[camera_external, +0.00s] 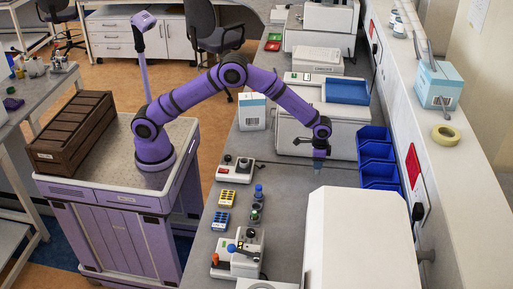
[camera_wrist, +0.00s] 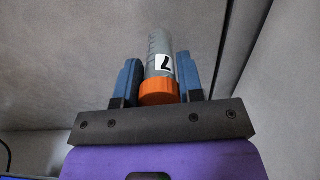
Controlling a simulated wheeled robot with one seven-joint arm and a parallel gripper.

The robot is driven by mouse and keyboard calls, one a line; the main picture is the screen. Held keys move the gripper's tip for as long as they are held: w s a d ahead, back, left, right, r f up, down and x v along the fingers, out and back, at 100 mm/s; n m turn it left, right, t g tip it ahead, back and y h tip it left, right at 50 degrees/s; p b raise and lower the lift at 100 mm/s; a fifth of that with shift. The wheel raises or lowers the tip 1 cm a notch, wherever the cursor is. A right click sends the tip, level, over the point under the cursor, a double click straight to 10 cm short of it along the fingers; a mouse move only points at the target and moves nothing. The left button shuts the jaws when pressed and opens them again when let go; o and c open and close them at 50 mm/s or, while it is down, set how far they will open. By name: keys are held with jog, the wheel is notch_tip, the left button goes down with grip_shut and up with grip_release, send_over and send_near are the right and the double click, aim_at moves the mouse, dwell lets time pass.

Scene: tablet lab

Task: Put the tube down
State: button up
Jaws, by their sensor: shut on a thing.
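My gripper (camera_external: 319,152) is at the end of the purple arm, above the grey bench (camera_external: 292,182), just left of the blue bins. In the wrist view my gripper (camera_wrist: 160,85) has its two blue fingers on either side of a tube (camera_wrist: 160,52). The cap end is nearest the wrist. In the external view the tube is too small to make out clearly.
Blue bins (camera_external: 377,172) stand right of my gripper. A large white machine (camera_external: 362,240) stands in front. A yellow rack (camera_external: 227,198), a blue rack (camera_external: 221,220) and small devices (camera_external: 236,169) are at left. Bare bench lies below my gripper.

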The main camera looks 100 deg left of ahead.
jog(key=shift+w+f, duration=0.1)
jog(key=shift+w, duration=0.55)
jog(key=shift+f, duration=1.7)
jog(key=shift+f, duration=0.1)
jog(key=o, duration=0.9)
notch_tip(320, 180, up, 12)
jog(key=shift+r, duration=0.2)
